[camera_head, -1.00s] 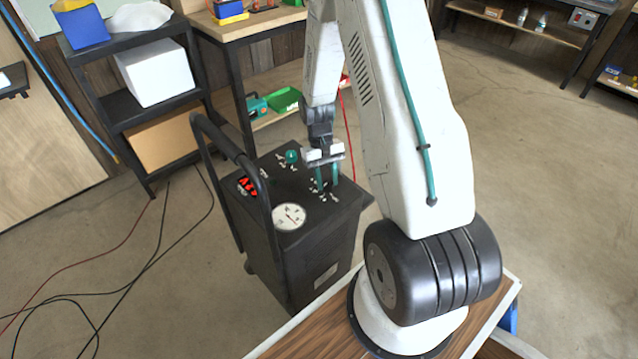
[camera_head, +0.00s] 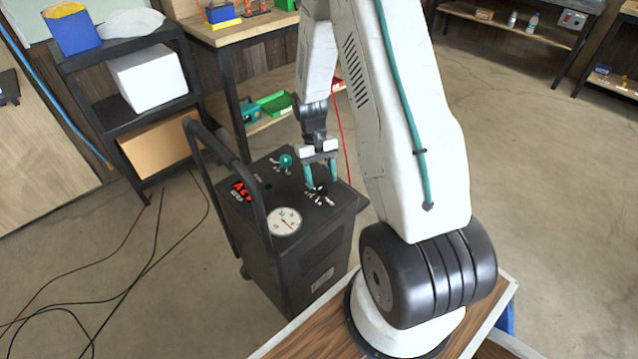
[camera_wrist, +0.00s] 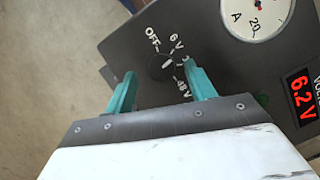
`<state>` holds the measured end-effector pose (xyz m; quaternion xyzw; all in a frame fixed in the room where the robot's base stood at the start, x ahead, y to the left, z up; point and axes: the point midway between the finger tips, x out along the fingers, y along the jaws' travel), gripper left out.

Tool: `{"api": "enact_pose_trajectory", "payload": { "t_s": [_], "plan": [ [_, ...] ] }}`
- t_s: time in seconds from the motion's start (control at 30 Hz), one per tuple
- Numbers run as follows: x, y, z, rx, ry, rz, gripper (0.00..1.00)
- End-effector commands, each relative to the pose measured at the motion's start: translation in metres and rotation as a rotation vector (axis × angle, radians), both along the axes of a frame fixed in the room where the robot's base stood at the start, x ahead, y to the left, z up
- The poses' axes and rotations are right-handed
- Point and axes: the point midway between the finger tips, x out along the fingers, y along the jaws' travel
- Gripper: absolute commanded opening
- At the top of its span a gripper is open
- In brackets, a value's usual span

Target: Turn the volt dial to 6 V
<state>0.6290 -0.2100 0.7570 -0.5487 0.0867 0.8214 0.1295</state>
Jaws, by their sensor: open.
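The volt dial (camera_wrist: 157,68) is a small dark round knob with a white mark, on top of the black cart (camera_head: 300,268). Labels around it read OFF, 6 V and 48 V; another is partly hidden by a finger. I cannot tell exactly which label the mark faces. It also shows in the head view as a dark spot (camera_head: 319,191). My gripper (camera_wrist: 160,77) is open, with teal fingers on either side of the dial and no clear contact. In the head view my gripper (camera_head: 321,182) points down over the panel.
A round white gauge (camera_head: 284,221) and a green knob (camera_head: 286,161) sit on the cart top. The cart's black handle (camera_head: 225,150) rises on the left. A black shelf (camera_head: 140,110) and workbench stand behind. Cables lie on the floor at left.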

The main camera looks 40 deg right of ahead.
Motion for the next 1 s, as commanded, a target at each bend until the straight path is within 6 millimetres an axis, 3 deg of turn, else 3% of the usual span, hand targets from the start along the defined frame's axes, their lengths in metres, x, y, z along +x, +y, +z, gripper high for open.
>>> {"api": "enact_pose_trajectory", "payload": {
  "t_s": [0.3, 0.77, 1.0],
  "plan": [
    [0.019, -0.007, 0.047, -0.001, -0.003, 0.0, 0.55],
    [0.021, -0.008, 0.058, -0.003, -0.006, -0.002, 0.55],
    [-0.009, 0.002, 0.073, -0.068, -0.144, -0.094, 0.55]
  ]
}}
